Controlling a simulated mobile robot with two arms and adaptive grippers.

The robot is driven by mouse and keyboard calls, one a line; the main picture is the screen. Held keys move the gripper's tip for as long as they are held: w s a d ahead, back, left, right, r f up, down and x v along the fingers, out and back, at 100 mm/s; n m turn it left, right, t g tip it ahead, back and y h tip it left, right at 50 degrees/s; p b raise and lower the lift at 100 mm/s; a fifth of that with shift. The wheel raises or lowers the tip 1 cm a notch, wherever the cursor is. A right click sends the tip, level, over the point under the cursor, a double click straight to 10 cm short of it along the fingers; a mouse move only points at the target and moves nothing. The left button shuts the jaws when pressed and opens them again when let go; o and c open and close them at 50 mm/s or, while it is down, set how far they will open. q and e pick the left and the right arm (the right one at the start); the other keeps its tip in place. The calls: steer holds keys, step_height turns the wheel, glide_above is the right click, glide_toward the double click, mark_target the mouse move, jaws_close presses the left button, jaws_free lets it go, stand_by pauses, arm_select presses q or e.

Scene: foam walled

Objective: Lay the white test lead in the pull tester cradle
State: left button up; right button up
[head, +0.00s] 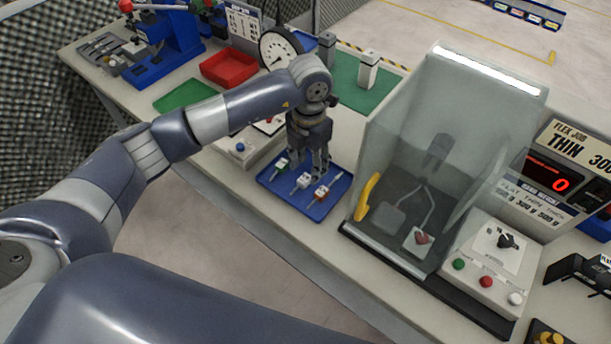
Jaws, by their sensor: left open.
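A blue tray (335,196) near the table's front edge holds three small leads lying side by side. A round dial gauge (281,48) stands behind my left wrist, possibly part of the pull tester. My arm hides what is below it, and I cannot make out the cradle. My right gripper is out of view.
A clear walled enclosure (400,140) with a yellow handle (367,197) stands right of the tray. A button box (495,262) is beside it. A red bin (228,67) and two posts on a green mat (345,83) are behind. Floor lies before the table.

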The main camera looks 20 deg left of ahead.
mark_target(308, 175)
arm_select(q)
step_height(308, 175, down, 3)
steer(key=shift+a+f+p, duration=0.1)
steer(key=shift+f+p, duration=0.1)
steer(key=shift+p, duration=0.25)
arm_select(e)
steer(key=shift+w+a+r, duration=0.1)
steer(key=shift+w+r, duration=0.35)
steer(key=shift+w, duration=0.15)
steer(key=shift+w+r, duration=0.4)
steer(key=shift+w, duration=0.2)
arm_select(q)
steer(key=c, duration=0.9)
jaws_close()
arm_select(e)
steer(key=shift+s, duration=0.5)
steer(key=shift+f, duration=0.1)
